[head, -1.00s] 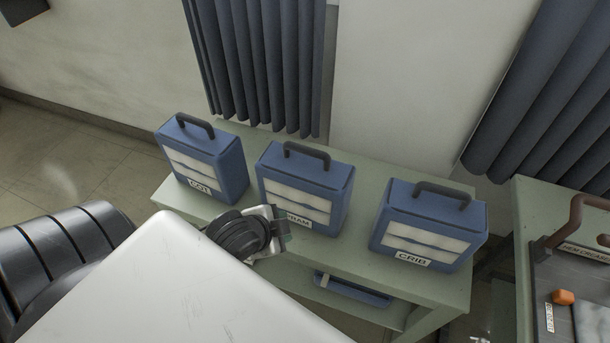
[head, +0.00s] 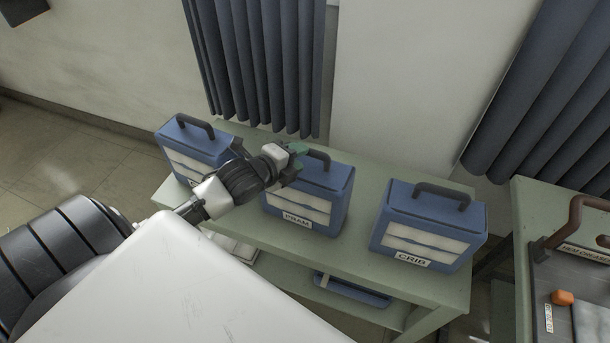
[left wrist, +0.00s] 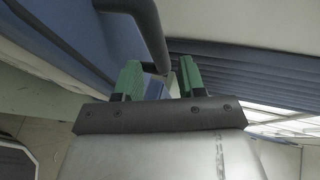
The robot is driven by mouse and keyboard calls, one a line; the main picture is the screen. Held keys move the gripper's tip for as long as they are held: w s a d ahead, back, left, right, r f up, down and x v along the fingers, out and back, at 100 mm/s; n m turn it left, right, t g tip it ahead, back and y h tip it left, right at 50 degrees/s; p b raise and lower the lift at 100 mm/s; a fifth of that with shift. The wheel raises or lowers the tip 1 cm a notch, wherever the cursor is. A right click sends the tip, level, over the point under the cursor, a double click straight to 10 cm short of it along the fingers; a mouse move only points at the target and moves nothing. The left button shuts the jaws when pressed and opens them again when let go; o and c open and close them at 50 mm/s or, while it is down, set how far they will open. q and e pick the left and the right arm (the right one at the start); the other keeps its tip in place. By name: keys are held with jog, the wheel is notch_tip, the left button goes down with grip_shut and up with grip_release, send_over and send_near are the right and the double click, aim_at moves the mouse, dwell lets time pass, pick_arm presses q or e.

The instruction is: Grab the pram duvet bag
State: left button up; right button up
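The pram duvet bag (head: 322,188) is a blue box-shaped bag with a white front panel, a PRAM label and a dark handle (head: 318,154) on top. It stands upright in the middle of the green table. My left gripper (head: 296,160) is at the left end of this handle, with its green fingers apart. In the left wrist view the open fingers (left wrist: 158,66) have the dark handle (left wrist: 150,35) running down toward the gap between them. I cannot tell whether they touch it. My right gripper is not in view.
The blue COT bag (head: 187,140) stands to the left, partly behind my left arm. The blue CRIB bag (head: 432,222) stands to the right with a gap. The green table (head: 358,255) has a lower shelf holding a blue item (head: 352,290).

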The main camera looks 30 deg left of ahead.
pick_arm(q)
jog(key=x, duration=0.5)
jog(key=shift+a+f, duration=0.15)
jog(key=shift+a, duration=0.2)
grip_shut()
jog(key=shift+s+f, duration=0.1)
dwell(0.8)
